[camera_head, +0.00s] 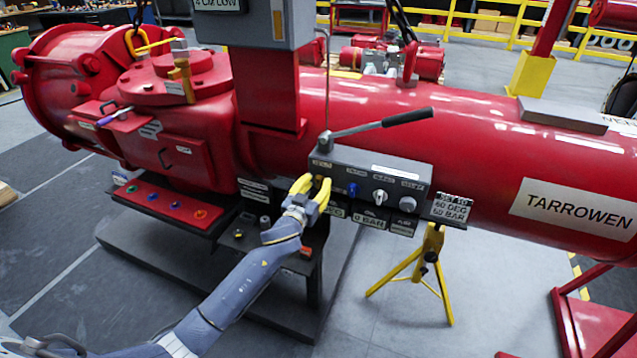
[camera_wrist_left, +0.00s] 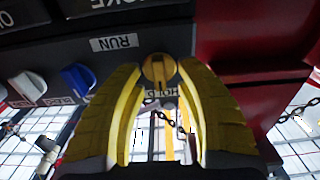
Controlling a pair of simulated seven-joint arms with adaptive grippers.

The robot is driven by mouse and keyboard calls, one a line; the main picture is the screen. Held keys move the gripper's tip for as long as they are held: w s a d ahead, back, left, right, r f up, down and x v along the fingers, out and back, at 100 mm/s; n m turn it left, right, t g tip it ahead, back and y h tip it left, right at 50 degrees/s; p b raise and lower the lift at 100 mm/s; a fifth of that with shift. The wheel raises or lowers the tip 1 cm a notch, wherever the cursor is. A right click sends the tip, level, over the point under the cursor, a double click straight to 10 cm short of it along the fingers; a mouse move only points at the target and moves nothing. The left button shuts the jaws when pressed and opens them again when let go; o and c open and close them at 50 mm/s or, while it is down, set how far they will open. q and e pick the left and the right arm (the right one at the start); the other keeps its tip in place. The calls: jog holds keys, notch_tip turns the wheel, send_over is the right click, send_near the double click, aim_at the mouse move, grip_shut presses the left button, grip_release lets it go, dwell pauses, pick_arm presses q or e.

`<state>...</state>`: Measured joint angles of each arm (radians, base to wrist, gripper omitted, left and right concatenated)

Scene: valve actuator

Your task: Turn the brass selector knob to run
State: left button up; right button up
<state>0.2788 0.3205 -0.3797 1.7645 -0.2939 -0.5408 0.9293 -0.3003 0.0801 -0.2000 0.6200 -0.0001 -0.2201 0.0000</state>
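The brass selector knob (camera_wrist_left: 158,70) is round with a dark bar across its face, on the dark front of the control box (camera_head: 345,176). In the left wrist view a RUN label (camera_wrist_left: 115,42) is at its upper left and a HOLD label is just below it, both upside down. My left gripper (camera_head: 314,182) has yellow fingers, one on each side of the knob. They also show in the left wrist view (camera_wrist_left: 160,72), spread with a narrow gap beside the knob; firm contact is not visible. In the head view the fingers mostly hide the knob. My right gripper is out of view.
A blue knob (camera_head: 352,189), a white knob (camera_head: 379,197) and a grey knob (camera_head: 407,204) sit right of the brass one. A black-handled lever (camera_head: 385,122) rises above the box. A button panel (camera_head: 165,203) is at left; a yellow stand (camera_head: 425,270) is below right.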

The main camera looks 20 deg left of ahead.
pick_arm(q)
jog(key=shift+w, duration=0.6)
grip_shut()
